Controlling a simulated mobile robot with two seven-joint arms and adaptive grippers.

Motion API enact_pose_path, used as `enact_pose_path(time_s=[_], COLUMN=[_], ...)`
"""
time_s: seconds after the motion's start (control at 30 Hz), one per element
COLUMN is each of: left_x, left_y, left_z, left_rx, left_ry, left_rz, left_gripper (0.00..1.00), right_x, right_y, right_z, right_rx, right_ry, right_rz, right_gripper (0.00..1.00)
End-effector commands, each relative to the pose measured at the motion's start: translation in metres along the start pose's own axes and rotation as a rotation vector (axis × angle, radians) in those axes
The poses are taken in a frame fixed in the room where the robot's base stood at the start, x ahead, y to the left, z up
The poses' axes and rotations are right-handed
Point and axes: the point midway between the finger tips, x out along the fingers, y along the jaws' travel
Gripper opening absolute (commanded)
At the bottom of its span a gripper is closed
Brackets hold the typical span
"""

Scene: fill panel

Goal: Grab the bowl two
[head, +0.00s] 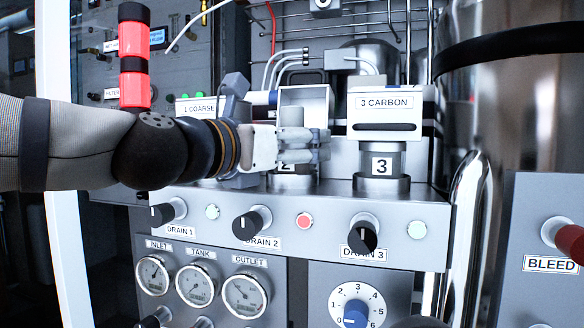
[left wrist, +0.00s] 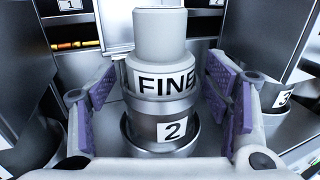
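Bowl two is a short metal cup labelled 2. It sits upright in a round seat on the panel ledge and shows in the left wrist view (left wrist: 150,128). A pale cylinder marked FINE (left wrist: 160,75) stands in it and rises above its rim. My left gripper (left wrist: 161,92) is open, with one purple-padded finger on each side of bowl two and a visible gap at both sides. In the head view the left gripper (head: 318,146) covers most of bowl two (head: 288,183); its lower part and part of its label show. My right gripper is not in view.
Bowl three (head: 382,165) stands to the right under the 3 CARBON housing (head: 390,112). An open housing (head: 307,98) is behind my left gripper. Drain knobs (head: 252,222) stick out of the ledge front below. A large steel tank (head: 515,110) fills the right side.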

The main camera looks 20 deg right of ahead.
Motion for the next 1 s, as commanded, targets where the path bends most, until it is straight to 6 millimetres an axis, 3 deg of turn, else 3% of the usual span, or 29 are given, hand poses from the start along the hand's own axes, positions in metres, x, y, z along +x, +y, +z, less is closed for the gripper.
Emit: enact_pose_path(time_s=[0.03, 0.2, 0.57, 0.77, 1.0], left_x=[0.000, 0.000, -0.001, -0.002, -0.032], left_y=[0.000, 0.000, 0.000, -0.002, 0.005], left_z=[0.000, 0.000, 0.007, 0.036, 0.074], left_rx=[0.000, 0.000, 0.003, 0.009, 0.011], left_ry=[0.000, 0.000, -0.003, -0.009, -0.011], left_rz=[0.000, 0.000, 0.002, 0.003, 0.003], left_gripper=[0.54, 0.19, 0.20, 0.20, 0.20], right_x=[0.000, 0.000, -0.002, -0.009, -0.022], right_y=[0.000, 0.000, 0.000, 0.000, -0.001], right_z=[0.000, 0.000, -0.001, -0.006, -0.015], right_rx=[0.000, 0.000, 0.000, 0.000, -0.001], right_ry=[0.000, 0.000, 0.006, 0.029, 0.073], right_rz=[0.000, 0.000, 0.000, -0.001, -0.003], right_gripper=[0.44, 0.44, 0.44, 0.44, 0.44])
